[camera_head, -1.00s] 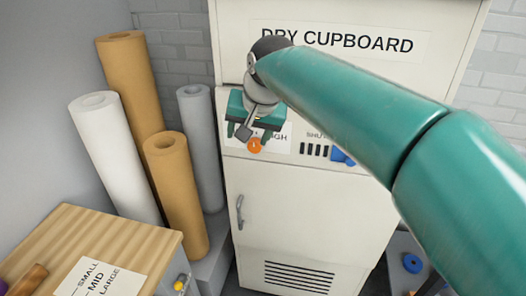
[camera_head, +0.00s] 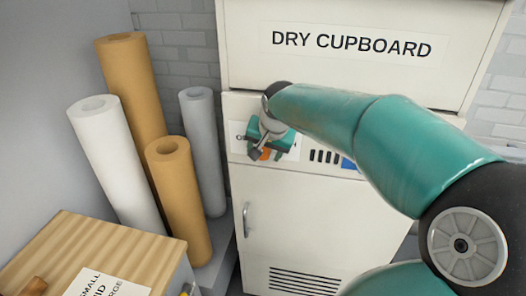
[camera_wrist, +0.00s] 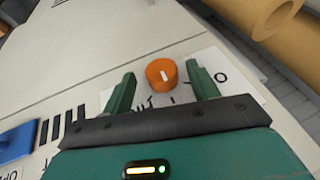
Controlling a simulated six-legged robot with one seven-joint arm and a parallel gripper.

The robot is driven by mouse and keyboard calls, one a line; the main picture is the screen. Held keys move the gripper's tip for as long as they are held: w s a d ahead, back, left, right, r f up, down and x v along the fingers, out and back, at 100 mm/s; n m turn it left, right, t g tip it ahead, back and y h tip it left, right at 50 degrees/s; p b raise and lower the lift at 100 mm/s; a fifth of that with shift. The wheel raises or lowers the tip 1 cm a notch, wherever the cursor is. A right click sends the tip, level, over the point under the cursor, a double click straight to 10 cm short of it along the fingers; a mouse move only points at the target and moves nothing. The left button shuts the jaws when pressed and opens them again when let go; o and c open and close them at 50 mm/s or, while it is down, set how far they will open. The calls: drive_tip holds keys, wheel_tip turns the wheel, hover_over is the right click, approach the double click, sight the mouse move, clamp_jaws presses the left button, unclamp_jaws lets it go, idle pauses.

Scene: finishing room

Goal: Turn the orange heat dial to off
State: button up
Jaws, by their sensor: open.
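The orange heat dial (camera_wrist: 162,73) is on the pale front panel of the dry cupboard (camera_head: 350,75), over a white label. In the wrist view it sits between the two green fingers of my gripper (camera_wrist: 161,86), with a gap on each side. The dial's white pointer mark shows on its face. My gripper is open. In the head view my gripper (camera_head: 268,152) is in front of the panel and partly hides the dial (camera_head: 266,154) and its label. The label's words are mostly covered, so the marked positions cannot be read fully.
Black vent slots (camera_wrist: 68,122) and a blue part (camera_wrist: 18,142) are beside the dial on the panel. Several paper rolls (camera_head: 182,195) stand left of the cupboard. A wooden-topped bench (camera_head: 90,250) is at the lower left. The cupboard door has a grey handle (camera_head: 247,220).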

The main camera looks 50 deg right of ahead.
drive_tip(key=shift+w+d+f, duration=0.1)
drive_tip(key=shift+w+f, duration=0.2)
drive_tip(key=shift+f, duration=0.25)
drive_tip(key=c, duration=1)
drive_tip(key=shift+g, duration=0.4)
drive_tip(key=g+h, duration=0.1)
drive_tip(key=g, duration=0.2)
drive_tip(key=w+n+g+h, duration=0.1)
drive_tip(key=g+h, duration=0.1)
drive_tip(key=g, duration=0.1)
drive_tip(key=n+g+h, duration=0.1)
drive_tip(key=g, duration=0.2)
drive_tip(key=shift+w+a+f+h, duration=0.15)
drive_tip(key=shift+w+a+h, duration=0.1)
drive_tip(key=shift+h, duration=0.15)
drive_tip(key=shift+g, duration=0.3)
